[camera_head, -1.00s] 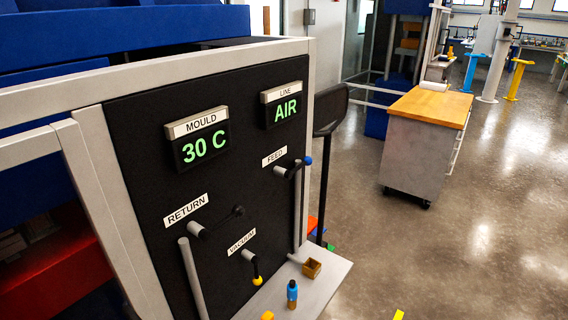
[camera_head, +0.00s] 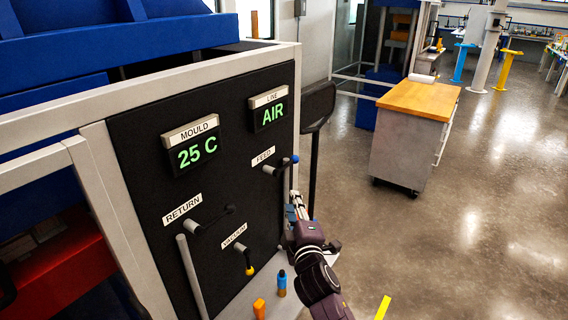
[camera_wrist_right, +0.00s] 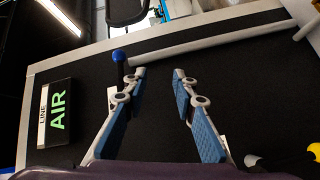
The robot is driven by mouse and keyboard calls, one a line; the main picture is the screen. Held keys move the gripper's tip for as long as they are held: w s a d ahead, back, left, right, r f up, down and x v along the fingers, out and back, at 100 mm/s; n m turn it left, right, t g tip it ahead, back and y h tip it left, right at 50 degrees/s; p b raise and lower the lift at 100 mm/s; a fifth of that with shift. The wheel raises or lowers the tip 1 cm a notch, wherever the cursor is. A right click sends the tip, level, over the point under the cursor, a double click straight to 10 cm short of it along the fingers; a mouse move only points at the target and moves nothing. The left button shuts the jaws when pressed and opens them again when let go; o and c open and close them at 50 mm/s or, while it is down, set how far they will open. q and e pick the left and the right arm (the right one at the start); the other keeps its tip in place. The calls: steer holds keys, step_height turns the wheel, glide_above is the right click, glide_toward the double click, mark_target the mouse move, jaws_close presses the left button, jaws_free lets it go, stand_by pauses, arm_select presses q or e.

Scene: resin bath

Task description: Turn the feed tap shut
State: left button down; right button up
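The feed tap (camera_head: 270,169) is on the black panel under its FEED label, with its lever ending in a blue knob (camera_head: 295,159). My right gripper (camera_head: 295,197) is just below the tap in the head view, near the panel's right edge. In the right wrist view my right gripper (camera_wrist_right: 159,74) is open, with nothing between its fingers. There the blue knob (camera_wrist_right: 118,56) shows just beyond the left fingertip, outside the gap; whether they touch cannot be told. My left gripper is not in view.
The return tap (camera_head: 195,230) and the yellow-tipped vacuum tap (camera_head: 249,270) are lower on the panel. The MOULD display (camera_head: 196,153) reads 25 C, the LINE display (camera_head: 269,112) AIR.

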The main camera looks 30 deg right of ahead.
steer(key=n+t, duration=0.2)
glide_toward(288, 164)
steer(key=w, duration=0.3)
steer(key=shift+h, duration=0.4)
steer(key=shift+d+f+p+x, duration=0.15)
steer(key=shift+p+x, duration=0.3)
steer(key=shift+x, duration=1.5)
steer(key=shift+d+f+p+x, duration=0.1)
steer(key=shift+d+p+x, duration=0.25)
steer(key=shift+x, duration=1.55)
steer(key=shift+s+a, duration=0.1)
steer(key=shift+c, duration=0.4)
jaws_close()
